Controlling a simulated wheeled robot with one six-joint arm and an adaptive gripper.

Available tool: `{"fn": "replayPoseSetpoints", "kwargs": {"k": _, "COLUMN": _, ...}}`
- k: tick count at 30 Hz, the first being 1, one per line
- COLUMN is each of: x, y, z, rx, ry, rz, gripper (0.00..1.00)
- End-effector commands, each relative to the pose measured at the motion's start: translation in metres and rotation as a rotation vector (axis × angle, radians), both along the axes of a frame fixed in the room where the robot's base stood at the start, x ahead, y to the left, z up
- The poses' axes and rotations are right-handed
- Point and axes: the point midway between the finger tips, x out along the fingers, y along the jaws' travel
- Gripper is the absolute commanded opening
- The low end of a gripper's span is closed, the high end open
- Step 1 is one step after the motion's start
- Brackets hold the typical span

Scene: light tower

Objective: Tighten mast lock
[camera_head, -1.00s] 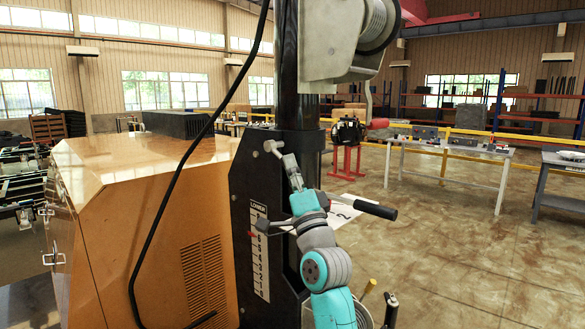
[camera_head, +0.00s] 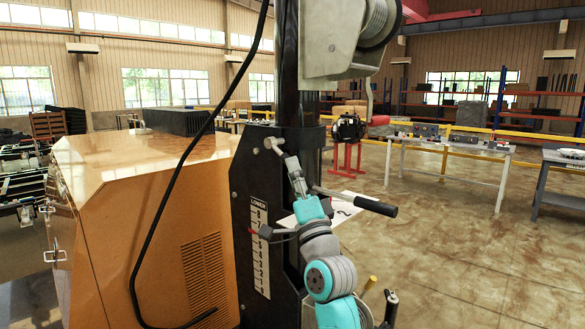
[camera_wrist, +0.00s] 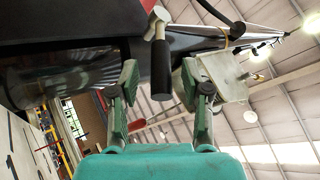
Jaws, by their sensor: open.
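My gripper (camera_wrist: 158,88) is open and holds nothing. In the head view my gripper (camera_head: 284,158) is just below and right of the lock. Whether a finger touches the lock cannot be told.
A crank with a black grip (camera_head: 375,207) sticks out right of my wrist. A numbered scale (camera_head: 259,245) is on the bracket. A winch (camera_head: 350,38) sits above. The orange generator housing (camera_head: 150,220) stands left, with a black cable (camera_head: 180,160) hanging in front.

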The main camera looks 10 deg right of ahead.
Motion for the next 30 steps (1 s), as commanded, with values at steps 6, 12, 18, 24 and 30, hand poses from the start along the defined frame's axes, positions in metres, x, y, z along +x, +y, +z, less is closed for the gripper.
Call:
{"fn": "replayPoseSetpoints", "kwargs": {"k": 6, "x": -0.031, "y": -0.006, "z": -0.029, "rx": 0.0, "ry": 0.003, "rz": -0.001, "gripper": 0.47}}
{"fn": "replayPoseSetpoints", "kwargs": {"k": 12, "x": -0.055, "y": -0.011, "z": -0.049, "rx": 0.0, "ry": 0.002, "rz": 0.0, "gripper": 0.47}}
{"fn": "replayPoseSetpoints", "kwargs": {"k": 18, "x": -0.069, "y": -0.014, "z": -0.062, "rx": -0.001, "ry": 0.003, "rz": -0.001, "gripper": 0.47}}
{"fn": "replayPoseSetpoints", "kwargs": {"k": 24, "x": -0.073, "y": -0.015, "z": -0.064, "rx": -0.001, "ry": 0.001, "rz": -0.001, "gripper": 0.47}}
{"fn": "replayPoseSetpoints", "kwargs": {"k": 30, "x": -0.073, "y": -0.015, "z": -0.064, "rx": -0.001, "ry": 0.001, "rz": -0.001, "gripper": 0.45}}
